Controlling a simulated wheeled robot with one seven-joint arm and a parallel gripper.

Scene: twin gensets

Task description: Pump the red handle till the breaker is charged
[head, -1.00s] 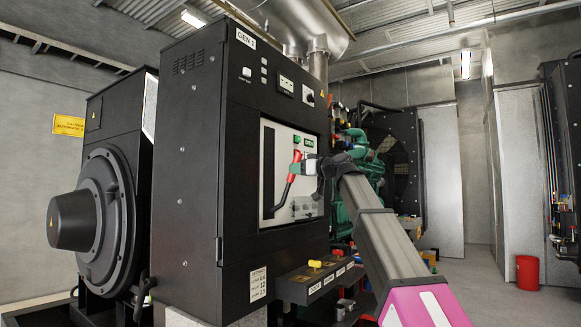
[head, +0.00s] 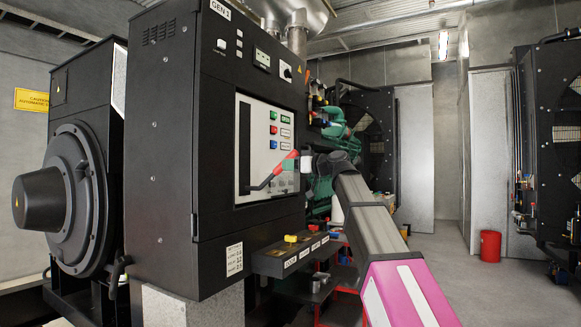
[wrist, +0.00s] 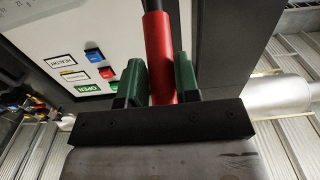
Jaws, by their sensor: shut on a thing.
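The red handle (head: 286,167) sticks out from the breaker's pale front panel (head: 249,136) on the black GEN 1 cabinet. In the head view its lever slants up to the right from the lower part of the panel. My gripper (head: 303,161) is at the handle's outer end. In the wrist view the red handle (wrist: 159,55) lies between the two green fingers of my gripper (wrist: 159,78), which are shut on it. Blue, red and green labelled buttons (wrist: 93,54) show on the panel. I cannot read any charge indicator.
The black cabinet (head: 160,150) stands close on the left. A ledge with labels and a yellow knob (head: 290,239) juts out below the panel. A red bin (head: 490,245) stands on the open floor at the right.

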